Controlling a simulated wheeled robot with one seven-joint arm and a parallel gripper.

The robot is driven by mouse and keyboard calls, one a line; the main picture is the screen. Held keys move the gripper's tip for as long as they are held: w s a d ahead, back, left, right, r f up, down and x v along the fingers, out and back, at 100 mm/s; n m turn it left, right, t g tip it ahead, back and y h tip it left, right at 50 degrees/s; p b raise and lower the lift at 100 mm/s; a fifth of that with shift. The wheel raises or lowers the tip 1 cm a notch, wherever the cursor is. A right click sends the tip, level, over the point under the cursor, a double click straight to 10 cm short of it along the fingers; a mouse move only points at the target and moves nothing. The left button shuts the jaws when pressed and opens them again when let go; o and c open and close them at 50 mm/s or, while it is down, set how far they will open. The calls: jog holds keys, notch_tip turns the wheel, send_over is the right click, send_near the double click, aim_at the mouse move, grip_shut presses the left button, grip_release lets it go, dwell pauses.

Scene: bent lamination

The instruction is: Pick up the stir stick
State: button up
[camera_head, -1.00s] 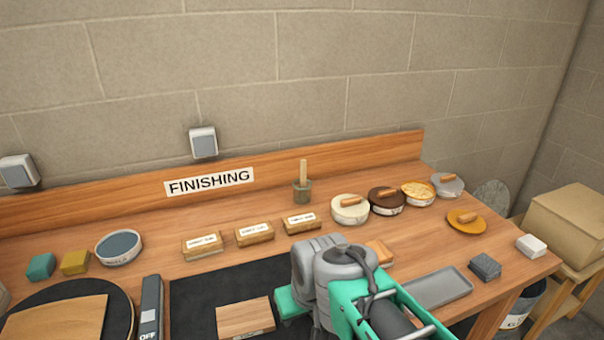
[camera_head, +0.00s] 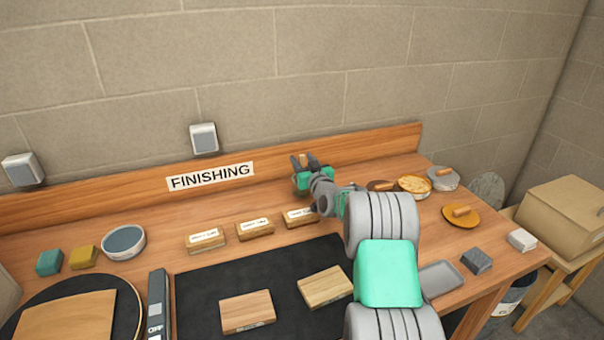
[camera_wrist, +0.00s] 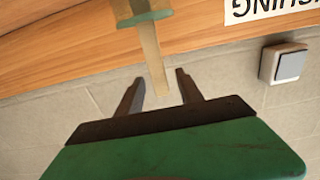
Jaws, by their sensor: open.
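The stir stick (camera_wrist: 152,62) is a pale flat wooden stick. In the wrist view, its end lies between the two open fingers of my gripper (camera_wrist: 158,90), with a gap on each side. The stick stands in a small greenish-grey cup (camera_wrist: 145,18). In the head view, my gripper (camera_head: 303,162) is at the cup near the backboard, and only the tip of the stick (camera_head: 304,158) shows between the fingers. My gripper and arm hide most of the cup there.
Several labelled wooden blocks (camera_head: 254,229) stand left of my arm. The wooden backboard (camera_head: 120,195) runs close behind my gripper. A black mat (camera_head: 200,290) with two wood pieces lies in front.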

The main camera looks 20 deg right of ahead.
jog(key=w, duration=0.3)
jog(key=shift+w+f+p, duration=0.15)
jog(key=shift+w+p, duration=0.15)
jog(key=shift+p, duration=0.1)
jog(key=shift+c, duration=0.3)
grip_shut()
dwell(0.7)
